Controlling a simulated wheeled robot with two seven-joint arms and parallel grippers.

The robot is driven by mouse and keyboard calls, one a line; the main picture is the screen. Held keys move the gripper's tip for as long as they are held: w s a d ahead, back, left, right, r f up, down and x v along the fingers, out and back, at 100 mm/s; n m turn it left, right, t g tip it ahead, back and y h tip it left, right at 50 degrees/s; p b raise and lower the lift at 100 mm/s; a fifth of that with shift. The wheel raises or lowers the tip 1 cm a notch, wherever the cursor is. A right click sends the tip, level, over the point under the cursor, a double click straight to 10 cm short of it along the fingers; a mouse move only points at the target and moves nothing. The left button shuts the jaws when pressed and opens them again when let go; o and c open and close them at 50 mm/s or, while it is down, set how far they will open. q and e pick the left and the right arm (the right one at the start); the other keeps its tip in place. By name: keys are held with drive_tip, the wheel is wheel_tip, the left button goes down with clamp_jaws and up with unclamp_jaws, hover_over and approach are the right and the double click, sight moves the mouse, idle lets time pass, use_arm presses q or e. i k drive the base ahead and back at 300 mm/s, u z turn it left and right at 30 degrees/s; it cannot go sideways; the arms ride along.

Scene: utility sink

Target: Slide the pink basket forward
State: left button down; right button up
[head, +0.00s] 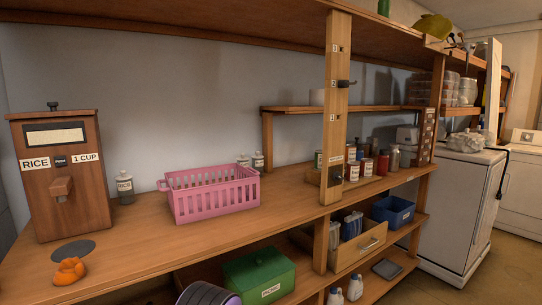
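The pink basket (213,196) is an open slatted plastic basket. It stands upright on the wooden counter (155,251), left of the wooden post, and looks empty as far as I can see. Its long slatted side faces the counter's front edge, with bare wood between them. Neither of my grippers is in the head view.
A wooden rice dispenser (62,180) stands at the left, with an orange item (69,271) before it. A small jar (125,190) is left of the basket, and two jars (257,161) stand behind it. A wooden post (335,140) rises to the right.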

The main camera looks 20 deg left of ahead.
sight(190, 204)
drive_tip(key=i, duration=1.05)
drive_tip(key=u, duration=0.25)
